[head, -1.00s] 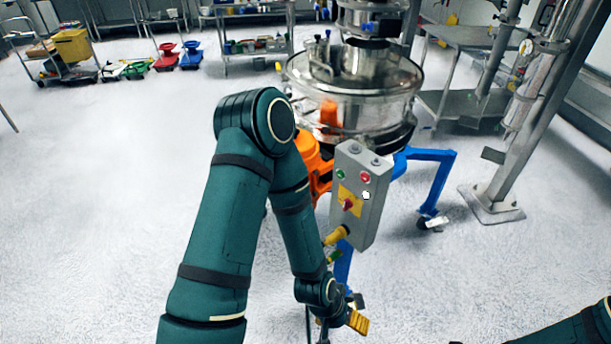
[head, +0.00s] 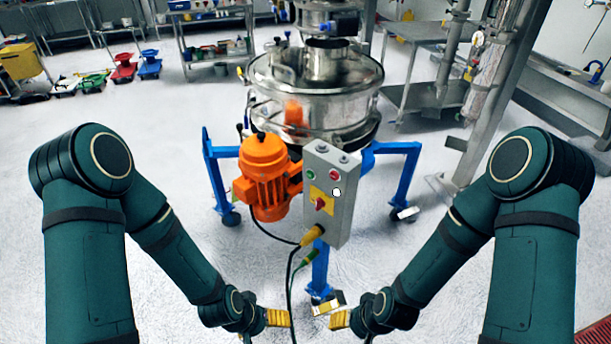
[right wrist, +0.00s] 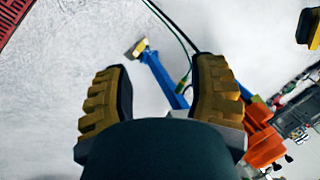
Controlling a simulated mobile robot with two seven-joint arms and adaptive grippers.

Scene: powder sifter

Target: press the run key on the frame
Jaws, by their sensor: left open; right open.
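The grey control box (head: 329,215) is fixed on the blue frame (head: 398,148) of the steel sifter (head: 316,95). Its face has a green button (head: 308,174), a red button (head: 333,175) and a red rotary switch (head: 320,203) on a yellow plate. No labelling of a run key is readable. My left gripper (head: 280,318), with yellow fingers, is open and empty, low and left of the box. My right gripper (head: 340,320) is open and empty, below the box; its two spread fingers (right wrist: 160,82) show in the right wrist view. Neither touches the box.
An orange motor (head: 265,175) sits left of the box. Cables (head: 290,275) hang below it to the floor. A steel table (head: 415,33) and a metal post (head: 490,95) stand behind at right. The pale floor on both sides is open.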

